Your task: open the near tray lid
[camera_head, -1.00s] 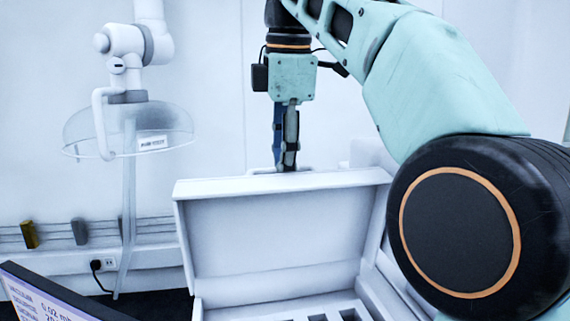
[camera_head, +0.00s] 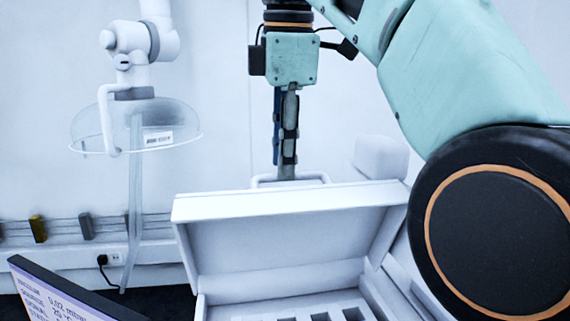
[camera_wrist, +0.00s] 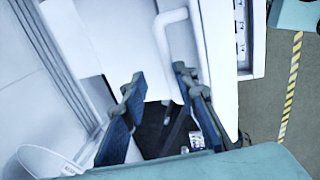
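The near tray (camera_head: 378,293) is a white box at the bottom of the head view. Its lid (camera_head: 290,203) stands raised from the back edge and leans towards the camera, with the inner face and slotted tray interior in view. A white bar handle (camera_head: 313,178) shows just behind the lid's upper edge. My gripper (camera_head: 287,176) points down at this handle. In the wrist view, the two fingers of my gripper (camera_wrist: 160,105) stand apart. The handle (camera_wrist: 163,45) runs into the gap between them, nearer the right finger; whether it touches is unclear.
A monitor (camera_head: 60,295) stands at the lower left. A clear dome on a white arm (camera_head: 135,125) hangs at left before the wall. A rounded white object (camera_head: 381,157) stands behind the lid at right. The wrist view shows floor with a striped line (camera_wrist: 291,85).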

